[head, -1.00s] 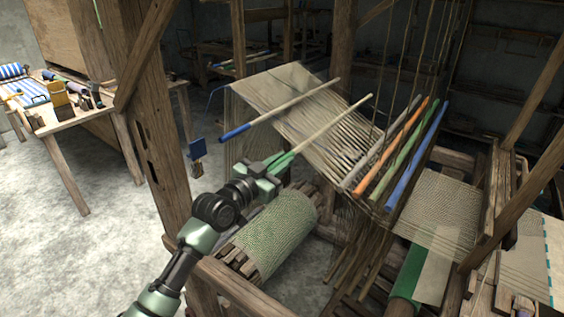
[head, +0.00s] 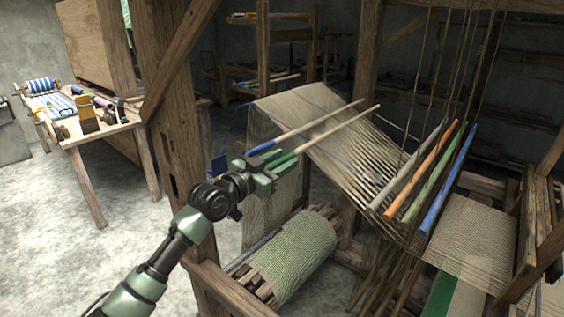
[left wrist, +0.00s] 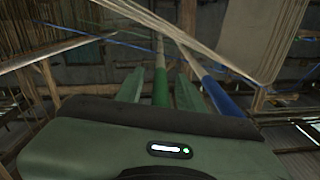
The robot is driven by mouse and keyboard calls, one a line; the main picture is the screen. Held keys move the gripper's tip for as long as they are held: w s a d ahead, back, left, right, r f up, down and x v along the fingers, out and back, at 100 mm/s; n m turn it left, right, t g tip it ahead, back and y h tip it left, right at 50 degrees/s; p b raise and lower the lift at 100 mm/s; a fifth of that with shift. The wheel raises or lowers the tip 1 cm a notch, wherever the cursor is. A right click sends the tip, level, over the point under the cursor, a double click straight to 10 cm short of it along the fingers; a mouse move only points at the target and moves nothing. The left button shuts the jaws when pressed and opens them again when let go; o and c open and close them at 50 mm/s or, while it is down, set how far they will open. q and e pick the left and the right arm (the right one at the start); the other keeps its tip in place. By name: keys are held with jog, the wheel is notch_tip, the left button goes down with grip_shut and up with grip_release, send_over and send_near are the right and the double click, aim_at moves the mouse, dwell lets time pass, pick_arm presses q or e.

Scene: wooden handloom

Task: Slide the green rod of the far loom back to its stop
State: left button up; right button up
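The green rod (head: 335,131) has a green handle and a pale wooden shaft. It lies beside the blue-handled rod (head: 308,122) at the loom, and both reach over the pale threads. My left gripper (head: 276,166) is at the green handle's near end and appears shut on it. In the left wrist view the green handle (left wrist: 160,88) runs between my two green fingers, and the blue handle (left wrist: 222,97) is close on the right. The fingers' contact with the handle is not clearly visible. My right gripper is not in view.
A thick wooden post (head: 172,130) stands left of my gripper. A cloth roll (head: 295,258) lies below it. Orange, green and blue bars (head: 432,178) hang over the warp at right. A bench with tools (head: 118,130) stands at far left.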

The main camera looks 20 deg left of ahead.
pick_arm(q)
jog(key=shift+s+a+f, duration=0.1)
jog(key=shift+s, duration=0.1)
jog(key=b+v, duration=0.2)
jog(key=v, duration=0.4)
jog(key=shift+s+a+f, duration=0.1)
jog(key=shift+s, duration=0.1)
jog(key=shift+s+a+b, duration=0.1)
jog(key=shift+s+b, duration=0.2)
jog(key=shift+s, duration=0.15)
jog(key=shift+c, duration=0.4)
